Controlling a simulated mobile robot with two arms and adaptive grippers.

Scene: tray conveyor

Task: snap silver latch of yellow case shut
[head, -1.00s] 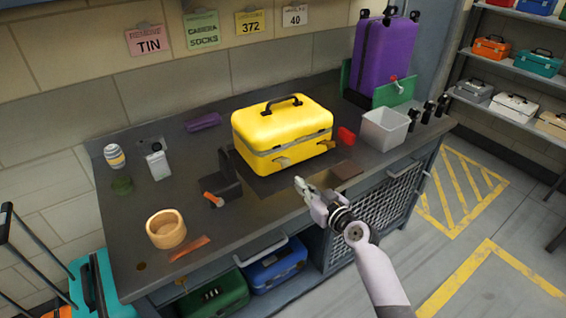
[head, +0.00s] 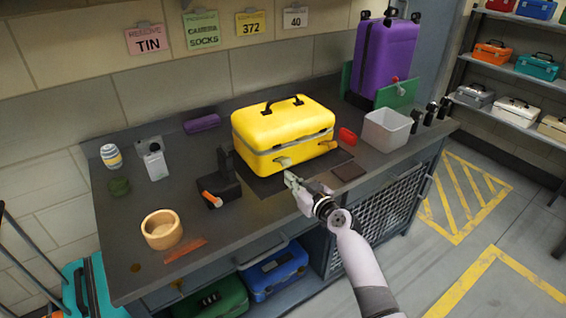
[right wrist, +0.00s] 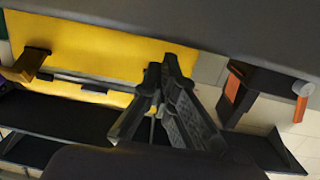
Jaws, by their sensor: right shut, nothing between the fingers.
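The yellow case (head: 262,128) stands closed-lidded on the workbench with its black handle up. A small silver-grey latch (head: 284,161) sticks out from the left of its front face. A brassy latch (head: 328,145) is on the right of the front; it also shows in the right wrist view (right wrist: 30,64), jutting out. My right gripper (head: 289,177) is shut and empty, just in front of and below the silver latch. In the right wrist view its fingertips (right wrist: 165,75) overlap the case front, and the silver latch is hidden behind them. Contact cannot be told. My left gripper is out of view.
Left of the case stands a black device with an orange handle (head: 211,199). To the right are a red object (head: 347,135), a dark flat block (head: 348,171) and a light grey bin (head: 387,130). A wooden bowl (head: 161,230) sits front left.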

